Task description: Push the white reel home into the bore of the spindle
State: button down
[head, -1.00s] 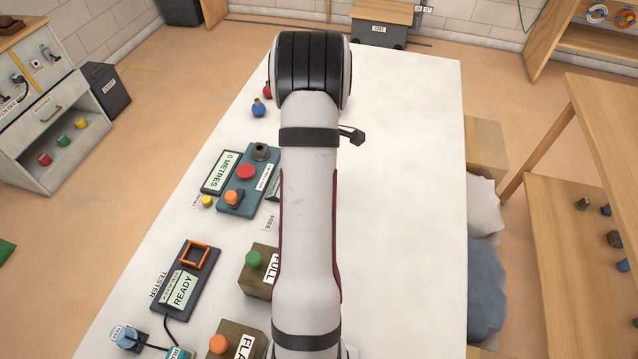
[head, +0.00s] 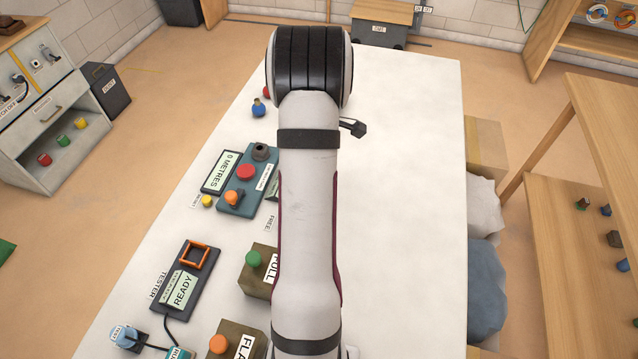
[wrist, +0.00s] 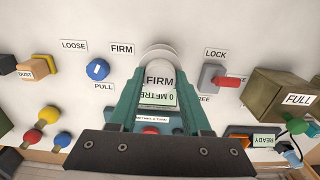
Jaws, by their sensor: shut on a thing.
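In the wrist view my gripper (wrist: 159,80) has its green fingers shut on the white reel (wrist: 160,54), which shows as a pale rounded shape at the fingertips. In the head view my own arm hides both the gripper and the reel. A dark grey socket-like piece (head: 261,152) stands on the blue-grey metre unit (head: 236,203); I cannot tell whether it is the spindle. No bore can be made out in the wrist view, so how the reel sits relative to it is hidden.
A blue knob (wrist: 97,70) stands by LOOSE, FIRM and PULL labels. A red lever (wrist: 228,82) sits near LOCK. The FULL box (wrist: 285,95), tester (head: 184,280) and 0 METRES display (head: 220,172) are close by. The right of the table is clear.

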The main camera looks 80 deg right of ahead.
jog(key=shift+r, duration=1.1)
jog(key=shift+f, duration=2.15)
jog(key=shift+c, duration=1.4)
grip_release()
jog(key=shift+r, duration=0.15)
jog(key=shift+r, duration=4.4)
